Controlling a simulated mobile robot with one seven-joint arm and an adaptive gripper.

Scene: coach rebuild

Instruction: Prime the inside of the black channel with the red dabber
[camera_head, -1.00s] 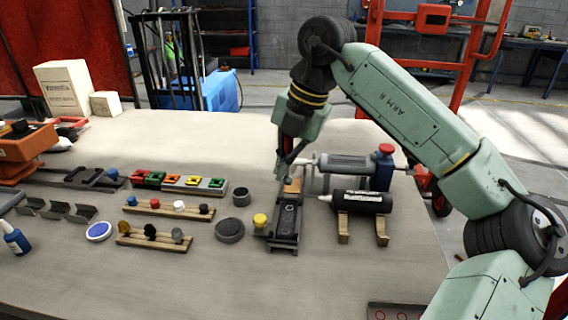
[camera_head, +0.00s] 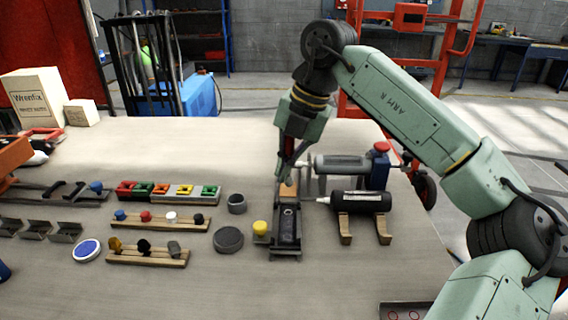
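The red dabber (camera_head: 146,216) stands in a wooden rack (camera_head: 182,225) between a blue one (camera_head: 120,215) and a white one (camera_head: 171,217). A black channel-like part (camera_head: 289,224) lies lengthwise in a dark fixture on the table; its inside is too small to make out. Several short dark channel pieces (camera_head: 36,231) also stand at the left. My gripper (camera_head: 284,172) points down at the back end of the fixture, near a tan block (camera_head: 288,190). It is well to the right of the red dabber. Its fingers are too small and dark to tell their opening.
A yellow-topped knob (camera_head: 260,227) stands left of the fixture. A black cartridge (camera_head: 360,201) rests on wooden cradles at the right, with a grey cylinder device (camera_head: 342,165) behind. A second rack (camera_head: 148,257) and a round grey puck (camera_head: 228,239) are nearby. The front table is clear.

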